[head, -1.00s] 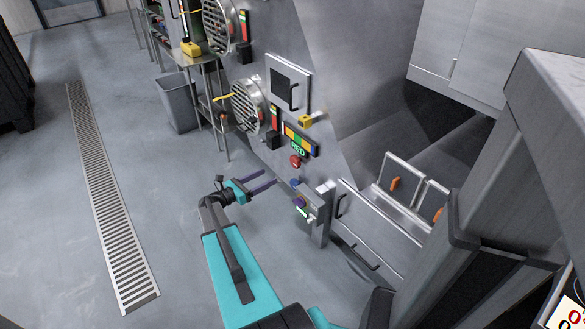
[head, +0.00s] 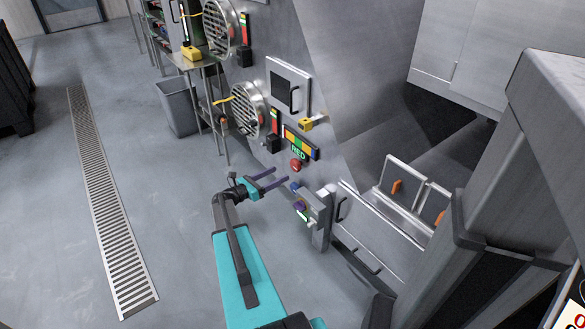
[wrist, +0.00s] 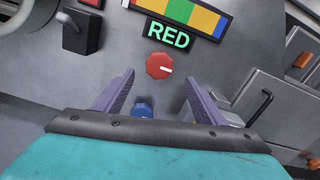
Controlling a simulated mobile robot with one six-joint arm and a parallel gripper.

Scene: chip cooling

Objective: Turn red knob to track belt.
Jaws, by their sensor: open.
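The red knob (head: 296,165) sits on the grey machine panel, under the green "RED" label (head: 299,153) and a color strip (head: 300,142). In the wrist view the red knob (wrist: 159,66) is faceted, with a white mark pointing right. My gripper (head: 281,175) is open and empty, its two purple fingers pointing at the panel, a little below and left of the knob. In the wrist view the gripper (wrist: 160,82) has its fingertips on either side of and just below the knob, apart from it. The belt is not clearly identifiable.
A blue knob (wrist: 143,110) shows between my fingers in the wrist view. A control box (head: 312,206) stands out from the panel at the lower right. Open floor (head: 180,240) lies to the left.

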